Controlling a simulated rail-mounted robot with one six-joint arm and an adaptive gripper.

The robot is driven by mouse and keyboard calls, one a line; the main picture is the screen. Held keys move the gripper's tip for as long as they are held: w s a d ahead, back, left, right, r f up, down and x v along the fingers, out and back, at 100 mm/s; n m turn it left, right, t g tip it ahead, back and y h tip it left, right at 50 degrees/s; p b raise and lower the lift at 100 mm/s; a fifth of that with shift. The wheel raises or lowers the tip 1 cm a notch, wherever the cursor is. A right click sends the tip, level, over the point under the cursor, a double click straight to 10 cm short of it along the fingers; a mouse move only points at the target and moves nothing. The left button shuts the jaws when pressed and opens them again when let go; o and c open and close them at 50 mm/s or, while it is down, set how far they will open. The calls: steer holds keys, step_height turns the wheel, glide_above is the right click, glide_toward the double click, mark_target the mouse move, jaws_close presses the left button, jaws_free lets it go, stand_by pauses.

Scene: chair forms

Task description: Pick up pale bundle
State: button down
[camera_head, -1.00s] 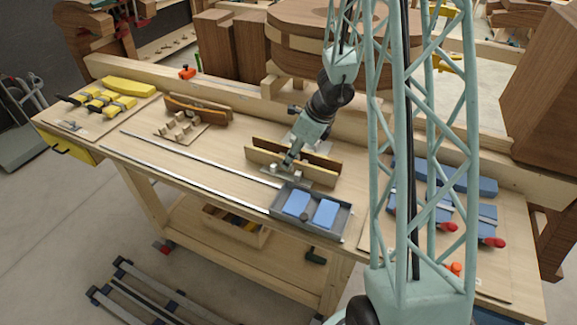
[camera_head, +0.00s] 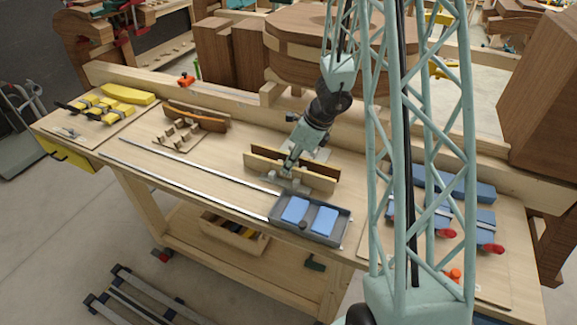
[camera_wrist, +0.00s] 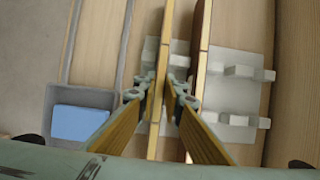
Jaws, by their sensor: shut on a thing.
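The pale bundle (camera_head: 314,180) is a long, thin, light wooden strip standing on edge at the middle of the bench. In the wrist view its narrow top edge (camera_wrist: 162,65) runs between my fingers. My gripper (camera_head: 288,170) is shut on the pale bundle, with one finger on each side; its fingertips also show in the wrist view (camera_wrist: 161,92). The bundle still appears low between pale holders at bench level. My fingers hide part of it.
A darker strip (camera_wrist: 200,50) stands parallel and close on the right in the wrist view. A grey tray (camera_head: 342,232) with blue blocks lies in front. Long metal rails (camera_head: 190,175) lie to the left. Blue clamps with red knobs (camera_head: 447,234) lie to the right.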

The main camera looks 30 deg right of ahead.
steer(key=shift+r, duration=0.25)
step_height(320, 180, up, 10)
steer(key=p, duration=0.3)
steer(key=shift+p, duration=0.3)
steer(key=shift+f, duration=0.1)
steer(key=shift+w+a, duration=0.1)
steer(key=shift+w, duration=0.05)
stand_by(0.4)
